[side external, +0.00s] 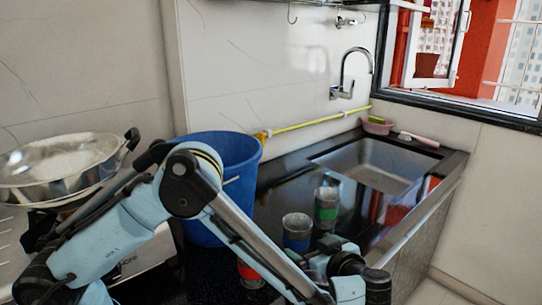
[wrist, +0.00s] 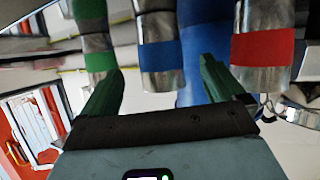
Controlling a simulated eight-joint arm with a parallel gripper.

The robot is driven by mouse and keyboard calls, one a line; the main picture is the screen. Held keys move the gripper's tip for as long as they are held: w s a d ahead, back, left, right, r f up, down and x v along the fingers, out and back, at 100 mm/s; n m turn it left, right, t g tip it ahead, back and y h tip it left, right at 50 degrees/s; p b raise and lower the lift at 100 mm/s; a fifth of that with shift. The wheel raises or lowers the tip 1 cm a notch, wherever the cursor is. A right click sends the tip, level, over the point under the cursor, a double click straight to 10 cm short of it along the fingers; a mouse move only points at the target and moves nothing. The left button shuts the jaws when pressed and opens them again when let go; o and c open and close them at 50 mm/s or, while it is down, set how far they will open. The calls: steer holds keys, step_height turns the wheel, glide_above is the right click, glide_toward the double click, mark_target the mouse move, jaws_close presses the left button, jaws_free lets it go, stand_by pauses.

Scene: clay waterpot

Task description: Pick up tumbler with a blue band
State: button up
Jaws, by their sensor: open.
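The tumbler with a blue band (side external: 296,241) is a metal cup standing on the black counter in the side view, its lower part partly behind my arm. In the wrist view it (wrist: 161,57) shows ahead of the gap between my fingers. My gripper (wrist: 161,66) is open, with its two dark green fingers apart and nothing clearly held. I cannot tell how far the fingertips are from the tumbler. In the side view my arm's end is at the lower right, just right of the tumbler, and the fingers are hard to make out.
A green-banded tumbler (side external: 326,210) stands close behind the blue-banded one, and a red-banded tumbler (side external: 250,274) is in front, partly hidden by my arm. In the wrist view they flank it, green (wrist: 98,62) left, red (wrist: 262,48) right. A blue bucket (side external: 222,150) and a sink (side external: 375,165) are near.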

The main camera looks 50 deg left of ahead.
mark_target(305, 231)
steer(key=shift+x, duration=3.25)
steer(key=shift+f, duration=0.1)
steer(key=c, duration=1.1)
steer(key=shift+o, duration=0.2)
steer(key=shift+r, duration=0.8)
step_height(305, 231, up, 2)
steer(key=shift+r, duration=0.2)
steer(key=s+d+r, duration=0.6)
steer(key=d+r, duration=0.1)
steer(key=d, duration=0.2)
steer(key=shift+s+d, duration=0.35)
steer(key=shift+s, duration=0.05)
